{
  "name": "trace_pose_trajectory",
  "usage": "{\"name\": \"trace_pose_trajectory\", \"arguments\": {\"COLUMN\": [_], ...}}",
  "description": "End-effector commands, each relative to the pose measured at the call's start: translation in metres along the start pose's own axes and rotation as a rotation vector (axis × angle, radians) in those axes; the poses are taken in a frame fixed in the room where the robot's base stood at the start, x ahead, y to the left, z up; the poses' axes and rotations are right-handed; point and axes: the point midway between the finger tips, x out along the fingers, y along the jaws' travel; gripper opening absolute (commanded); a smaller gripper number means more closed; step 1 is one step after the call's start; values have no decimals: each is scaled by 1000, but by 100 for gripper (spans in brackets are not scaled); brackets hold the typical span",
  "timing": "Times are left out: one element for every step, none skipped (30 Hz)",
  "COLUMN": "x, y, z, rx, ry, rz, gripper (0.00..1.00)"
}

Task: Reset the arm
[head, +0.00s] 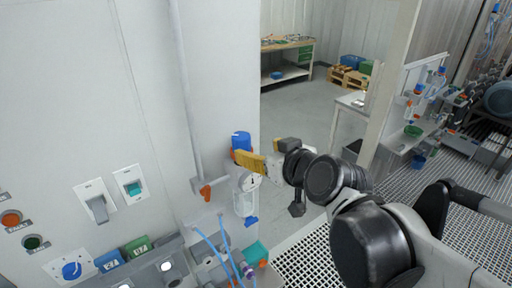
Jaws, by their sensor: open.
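My arm comes in from the lower right and reaches left towards the pale wall panel. Part of the fitting and gauge is hidden behind the gripper.
A grey pipe with an orange valve handle (206,192) runs down the panel, with a clear vessel (245,203) and blue hoses nearby. Switches and a blue knob (72,270) are at lower left. A post (388,85) and side bench stand right; the floor behind is open.

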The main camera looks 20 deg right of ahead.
Motion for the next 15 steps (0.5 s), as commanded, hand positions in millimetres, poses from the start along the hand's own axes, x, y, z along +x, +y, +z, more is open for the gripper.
{"name": "trace_pose_trajectory", "arguments": {"x": [0, 0, 0, 0, 0, 0, 0, 0, 0, 0, 0, 2, 3, 4, 7], "y": [0, 0, 0, 0, 0, 0, 0, 0, 0, 0, 0, -1, -2, -3, -5], "z": [0, 0, 0, 0, 0, 0, 0, 0, 0, 0, 1, 5, 9, 16, 28], "rx": [0, 0, 0, 0, 0, 0, 0, 0, 0, 0, 0, 0, 0, 1, 3], "ry": [0, 0, 0, 0, 0, 0, 0, 0, 0, 0, -1, -4, -8, -14, -27], "rz": [0, 0, 0, 0, 0, 0, 0, 0, 0, 0, -1, -2, -3, -6, -10], "gripper": [68, 68, 68, 68, 68, 68, 68, 68, 68, 68, 68, 68, 68, 68, 68]}}
